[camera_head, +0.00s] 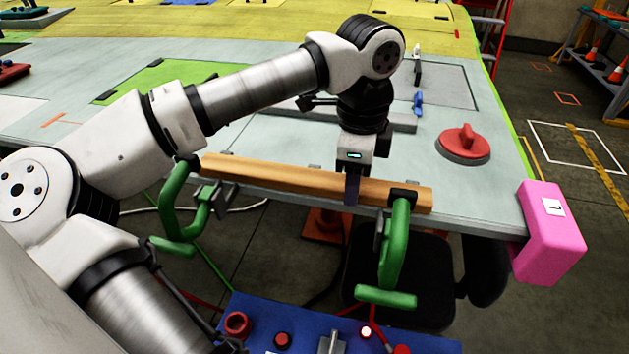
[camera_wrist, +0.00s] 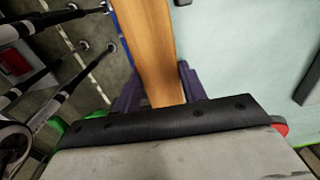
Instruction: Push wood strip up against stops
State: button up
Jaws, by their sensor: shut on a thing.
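The wood strip (camera_head: 285,181) is a long tan bar lying along the front edge of the pale grey table (camera_head: 430,190). It also shows in the wrist view (camera_wrist: 148,42). My gripper (camera_head: 352,190) points down over the strip, right of its middle, with dark purple fingers on both sides; it is shut on the strip. In the wrist view the gripper (camera_wrist: 157,88) straddles the strip. A small grey tab (camera_head: 315,168), possibly a stop, stands at the strip's back side. I cannot tell whether it touches the strip. Other stops are not clearly visible.
Green clamps stand at the strip's left (camera_head: 178,205) and right (camera_head: 395,245) ends. A red round-based handle (camera_head: 464,144) sits behind right, and a pink block (camera_head: 548,232) hangs on the table's right corner. A grey bar (camera_head: 402,121) lies behind my gripper.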

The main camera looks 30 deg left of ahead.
jog(key=shift+w+a, duration=0.1)
jog(key=shift+w, duration=0.3)
jog(key=o, duration=0.9)
jog(key=shift+c, duration=0.2)
jog(key=shift+r+p, duration=1.65)
jog(key=shift+r, duration=1.9)
